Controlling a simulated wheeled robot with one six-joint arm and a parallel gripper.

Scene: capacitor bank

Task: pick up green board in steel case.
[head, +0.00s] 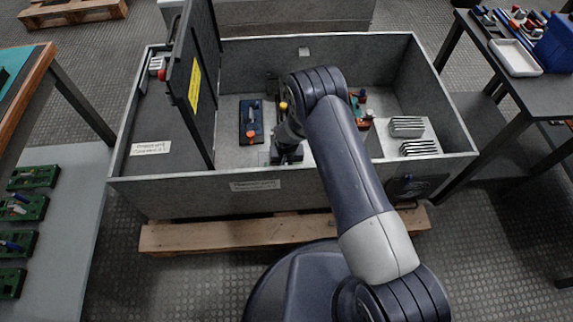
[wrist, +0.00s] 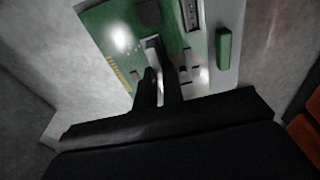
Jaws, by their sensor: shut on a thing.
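The steel case (head: 200,192) is a large grey open box on a wooden pallet, with its dark lid standing upright at the left. My gripper (head: 287,157) reaches down inside it near the front wall. In the wrist view the green board (wrist: 120,42) has gold contacts along one edge and a bright glare spot. My gripper's fingers (wrist: 158,78) are shut on a small pale raised part of the board. In the head view the board is mostly hidden behind my gripper and the front wall.
A blue block with an orange knob (head: 250,123) stands left of my gripper in the case. Grey finned parts (head: 408,127) lie at the right. A side table (head: 60,190) holds several green trays; another table (head: 535,95) holds a white tray and blue bin.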

